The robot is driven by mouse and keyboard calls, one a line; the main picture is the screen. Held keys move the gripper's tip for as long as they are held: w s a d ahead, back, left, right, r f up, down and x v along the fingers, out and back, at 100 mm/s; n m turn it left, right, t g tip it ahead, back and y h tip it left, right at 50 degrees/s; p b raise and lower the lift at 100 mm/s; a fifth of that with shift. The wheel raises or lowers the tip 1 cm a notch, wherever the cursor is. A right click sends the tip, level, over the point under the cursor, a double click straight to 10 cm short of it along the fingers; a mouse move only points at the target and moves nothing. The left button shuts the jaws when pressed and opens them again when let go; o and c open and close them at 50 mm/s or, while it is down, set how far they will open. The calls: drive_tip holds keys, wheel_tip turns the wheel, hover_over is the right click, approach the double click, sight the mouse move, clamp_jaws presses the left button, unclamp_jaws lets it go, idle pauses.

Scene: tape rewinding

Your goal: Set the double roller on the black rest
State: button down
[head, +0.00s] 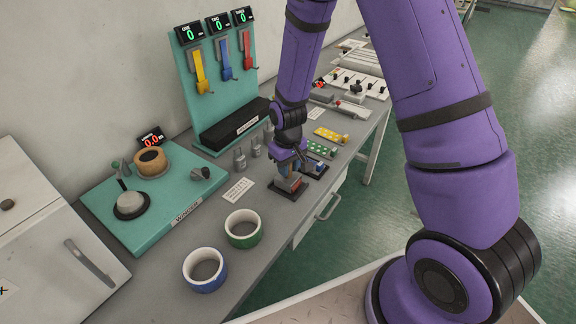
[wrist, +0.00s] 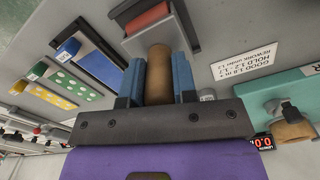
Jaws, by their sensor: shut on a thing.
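My gripper (head: 288,172) is low over the bench near its front edge. In the wrist view its blue fingers (wrist: 159,85) are shut on an upright tan cylinder (wrist: 159,72), which looks like the handle of the double roller. Just beyond it is a red piece (wrist: 146,18), also seen in the head view (head: 287,184), with a dark grey surround (wrist: 190,28). In the head view a black base (head: 278,192) lies directly under the gripper and looks like the black rest. The fingers hide the join, so I cannot tell whether roller and rest touch.
A blue pad in a black frame (head: 316,169) and green and yellow dotted cards (head: 322,150) lie close beyond the gripper. The teal winder board (head: 160,240) is farther left.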

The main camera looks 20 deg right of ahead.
drive_tip(key=shift+s+f, duration=0.1)
drive_tip(key=shift+f, duration=0.1)
drive_tip(key=shift+s+f, duration=0.1)
drive_tip(key=shift+f, duration=0.25)
drive_tip(key=c, duration=0.9)
unclamp_jaws()
drive_tip(key=shift+r, duration=0.1)
